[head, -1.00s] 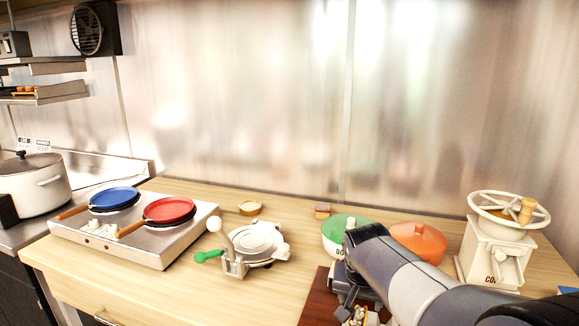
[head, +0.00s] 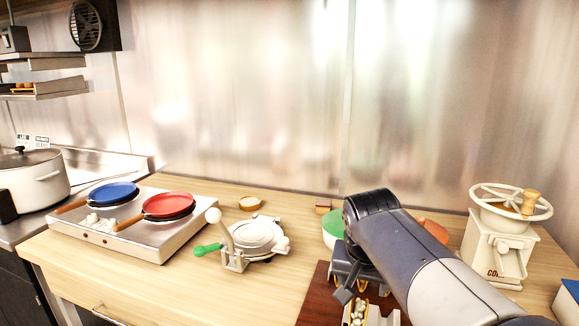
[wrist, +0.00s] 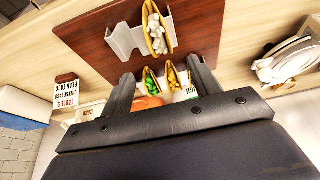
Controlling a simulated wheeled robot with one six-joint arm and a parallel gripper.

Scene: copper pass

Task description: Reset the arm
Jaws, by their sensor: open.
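My gripper (wrist: 160,72) is open in the wrist view, with its two dark fingers apart and nothing clearly held between them. It hangs above the dark red-brown board (wrist: 90,32). In the head view my arm rises from the lower right, and its wrist bends down over the board (head: 312,300). A taco with pale filling (wrist: 155,30) stands in a metal holder (wrist: 122,42) on the board. Two more tacos, one with green filling (wrist: 151,82), show between and beyond the fingers. My gripper's tips are mostly hidden in the head view.
Green pot (head: 333,228) and orange pot (head: 437,231) stand behind my arm. A white grinder (head: 497,250) is at right. A tortilla press (head: 255,240) and a burner with blue (head: 114,192) and red pans (head: 168,205) are left. An order card (wrist: 67,92) stands near the board.

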